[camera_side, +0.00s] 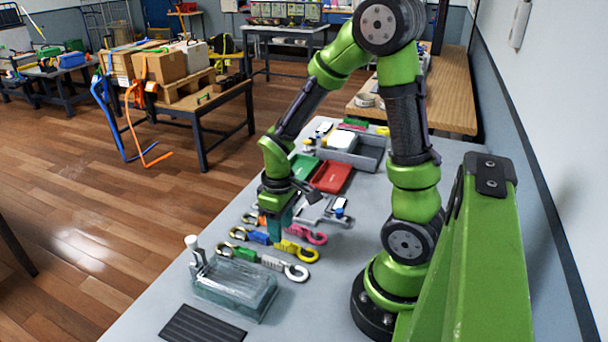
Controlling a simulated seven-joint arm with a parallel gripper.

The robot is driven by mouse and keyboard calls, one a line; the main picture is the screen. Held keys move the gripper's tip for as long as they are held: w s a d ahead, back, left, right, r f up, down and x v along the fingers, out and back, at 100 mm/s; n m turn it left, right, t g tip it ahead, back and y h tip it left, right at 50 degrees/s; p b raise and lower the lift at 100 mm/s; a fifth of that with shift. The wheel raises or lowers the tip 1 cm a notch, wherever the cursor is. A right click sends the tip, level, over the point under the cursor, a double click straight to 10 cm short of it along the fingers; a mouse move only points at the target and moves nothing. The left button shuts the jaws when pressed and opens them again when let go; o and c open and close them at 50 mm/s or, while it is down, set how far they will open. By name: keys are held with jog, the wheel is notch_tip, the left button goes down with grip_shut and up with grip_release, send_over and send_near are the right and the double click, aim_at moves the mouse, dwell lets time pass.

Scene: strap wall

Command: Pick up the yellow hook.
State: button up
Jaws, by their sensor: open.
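The yellow hook (298,251) lies on the grey table (343,283) in the middle of a group of coloured hooks. Its rounded end points right. My gripper (278,232) points down over the group, just above and left of the yellow hook's straight end. The gripper is open, and nothing shows held in it. The fingers partly overlap the hooks behind them, and I cannot tell their exact height above the table.
A pink hook (312,235) lies just behind; a blue-handled hook (255,237) lies left. A grey hook (287,268) and a green-handled one (243,254) lie in front. A clear box (234,287) and dark ribbed mat (203,326) are nearer. A red case (332,176) and grey tray (368,158) stand behind.

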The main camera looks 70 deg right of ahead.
aim_at(297, 250)
jog(key=shift+f, duration=2)
jog(key=shift+w, duration=0.1)
grip_shut()
